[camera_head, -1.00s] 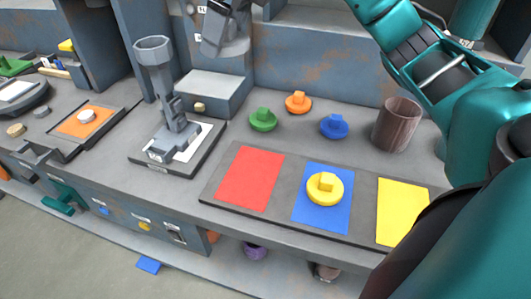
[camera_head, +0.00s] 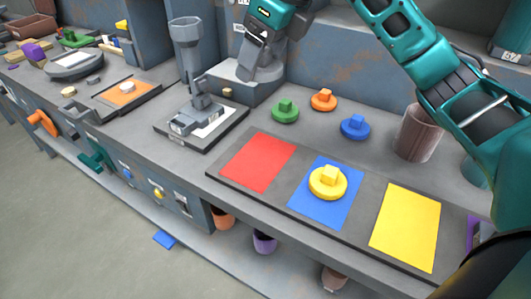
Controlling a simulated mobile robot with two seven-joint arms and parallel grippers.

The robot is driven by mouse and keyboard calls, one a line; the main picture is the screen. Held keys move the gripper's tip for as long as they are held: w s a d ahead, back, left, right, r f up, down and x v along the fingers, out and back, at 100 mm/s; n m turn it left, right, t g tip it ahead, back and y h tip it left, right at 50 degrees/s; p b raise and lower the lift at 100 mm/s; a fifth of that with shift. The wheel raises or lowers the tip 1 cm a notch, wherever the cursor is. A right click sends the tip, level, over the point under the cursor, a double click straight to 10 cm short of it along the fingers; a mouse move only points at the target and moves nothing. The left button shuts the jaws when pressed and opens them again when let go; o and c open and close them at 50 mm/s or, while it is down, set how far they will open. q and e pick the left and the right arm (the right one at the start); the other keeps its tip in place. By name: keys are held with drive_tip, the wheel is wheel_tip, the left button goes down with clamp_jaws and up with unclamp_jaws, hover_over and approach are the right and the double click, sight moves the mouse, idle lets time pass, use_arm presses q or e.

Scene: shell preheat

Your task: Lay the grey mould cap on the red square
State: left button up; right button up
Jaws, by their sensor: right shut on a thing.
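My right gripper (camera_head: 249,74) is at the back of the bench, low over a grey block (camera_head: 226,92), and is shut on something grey. This fits the grey mould cap, but its outline blends with the grey behind and I cannot make it out. The red square (camera_head: 259,161) lies bare at the left end of a dark board, in front of the gripper and apart from it. My left gripper is not in view.
A yellow cap (camera_head: 327,182) sits on the blue square (camera_head: 337,212); the yellow square (camera_head: 405,227) is bare. Green (camera_head: 285,112), orange (camera_head: 323,100) and blue (camera_head: 355,127) caps stand behind the board. A brown cup (camera_head: 415,133) is right. A grey press (camera_head: 190,80) stands left.

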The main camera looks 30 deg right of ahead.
sight(257, 154)
wheel_tip(257, 154, down, 19)
drive_tip(key=b, duration=0.3)
drive_tip(key=shift+r+b, duration=0.1)
drive_tip(key=shift+b, duration=0.2)
drive_tip(key=shift+f, duration=0.2)
drive_tip(key=o, duration=1)
drive_tip(key=shift+o, duration=0.2)
drive_tip(key=shift+r, duration=0.1)
